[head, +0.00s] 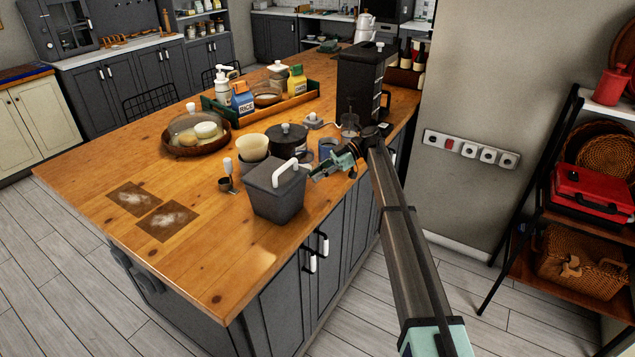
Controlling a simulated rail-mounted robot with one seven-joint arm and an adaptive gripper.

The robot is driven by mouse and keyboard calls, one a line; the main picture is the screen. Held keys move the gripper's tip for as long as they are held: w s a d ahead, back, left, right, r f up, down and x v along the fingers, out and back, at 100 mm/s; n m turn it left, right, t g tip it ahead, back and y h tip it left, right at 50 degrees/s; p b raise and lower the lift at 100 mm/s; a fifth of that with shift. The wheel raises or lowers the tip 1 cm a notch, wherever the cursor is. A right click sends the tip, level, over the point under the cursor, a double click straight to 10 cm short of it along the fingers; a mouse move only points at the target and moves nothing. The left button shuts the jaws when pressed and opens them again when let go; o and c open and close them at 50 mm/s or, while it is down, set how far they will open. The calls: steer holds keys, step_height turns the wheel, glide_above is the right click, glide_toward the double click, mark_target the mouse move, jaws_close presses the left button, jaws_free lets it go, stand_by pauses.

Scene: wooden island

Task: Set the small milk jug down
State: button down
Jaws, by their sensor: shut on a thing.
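My gripper (322,172) reaches in from the right over the island's near right edge, its fingers pointing left. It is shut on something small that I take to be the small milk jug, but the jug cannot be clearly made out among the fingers. A small blue vessel (327,147) shows just behind the fingers; I cannot tell whether it is apart from the grip. The wooden island top (215,265) lies below. I cannot tell how high above it the held thing is.
A dark grey box with a white handle (275,192) stands left of my gripper. Behind are a black lidded pot (288,143), cream bowls (252,146) and a black coffee machine (356,82). Two dark mats (167,221) lie left.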

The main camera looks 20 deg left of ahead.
steer(key=shift+f+p, duration=0.5)
steer(key=shift+f, duration=1.35)
steer(key=shift+f, duration=0.1)
steer(key=c, duration=1.1)
jaws_free()
